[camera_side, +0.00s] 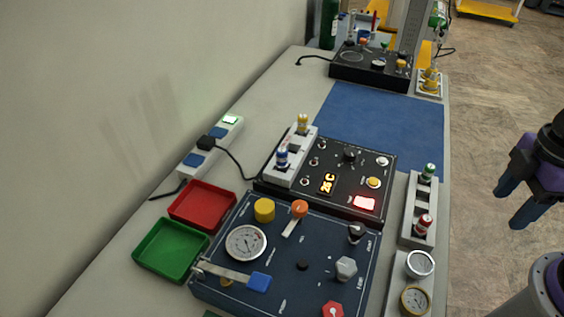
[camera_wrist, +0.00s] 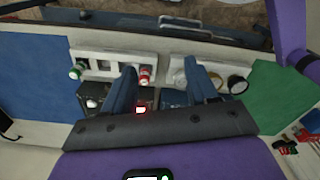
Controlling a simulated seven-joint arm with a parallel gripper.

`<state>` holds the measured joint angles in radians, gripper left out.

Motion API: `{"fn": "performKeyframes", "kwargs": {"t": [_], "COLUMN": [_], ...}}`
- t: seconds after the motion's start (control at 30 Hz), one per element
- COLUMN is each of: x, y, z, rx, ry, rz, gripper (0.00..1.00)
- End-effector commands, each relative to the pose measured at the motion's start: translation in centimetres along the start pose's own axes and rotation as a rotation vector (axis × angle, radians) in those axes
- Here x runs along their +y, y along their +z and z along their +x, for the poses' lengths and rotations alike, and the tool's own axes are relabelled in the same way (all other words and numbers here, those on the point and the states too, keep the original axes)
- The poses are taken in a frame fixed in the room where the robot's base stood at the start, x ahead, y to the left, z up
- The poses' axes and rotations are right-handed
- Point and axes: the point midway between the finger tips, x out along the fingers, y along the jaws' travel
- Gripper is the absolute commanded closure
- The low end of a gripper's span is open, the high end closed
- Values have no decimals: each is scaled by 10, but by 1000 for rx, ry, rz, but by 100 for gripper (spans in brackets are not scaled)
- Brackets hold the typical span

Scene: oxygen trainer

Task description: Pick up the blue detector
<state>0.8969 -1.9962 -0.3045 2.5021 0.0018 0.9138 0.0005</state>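The blue detector (camera_side: 281,159), a small cylinder with a blue band, stands upright in the near end of a grey holder (camera_side: 291,176) in the side view. A yellow one (camera_side: 302,123) stands at the holder's far end. My gripper (camera_side: 508,208) is at the right of the side view, beyond the table's right edge and well apart from the blue detector. In the wrist view my gripper (camera_wrist: 159,66) shows two spread blue-grey fingers with nothing between them. I cannot make out the blue detector in the wrist view.
A second grey holder (camera_side: 418,196) on the right carries a green detector (camera_side: 428,171) and a red one (camera_side: 424,222). Red (camera_side: 203,204) and green (camera_side: 171,249) trays lie left. The blue mat (camera_side: 385,120) is clear.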

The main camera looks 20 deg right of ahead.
Motion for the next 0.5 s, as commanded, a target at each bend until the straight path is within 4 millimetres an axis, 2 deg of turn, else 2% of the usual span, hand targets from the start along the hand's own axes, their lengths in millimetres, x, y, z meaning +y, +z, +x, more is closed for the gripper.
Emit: {"fn": "performKeyframes", "kwargs": {"t": [0.2,0.3,0.37,0.5], "x": [0,2,5,17], "y": [0,-6,-17,-59], "z": [0,-2,-6,-20], "rx": [0,0,-1,-2], "ry": [0,0,0,2], "rz": [0,4,8,29], "gripper": [43,43,43,43]}}
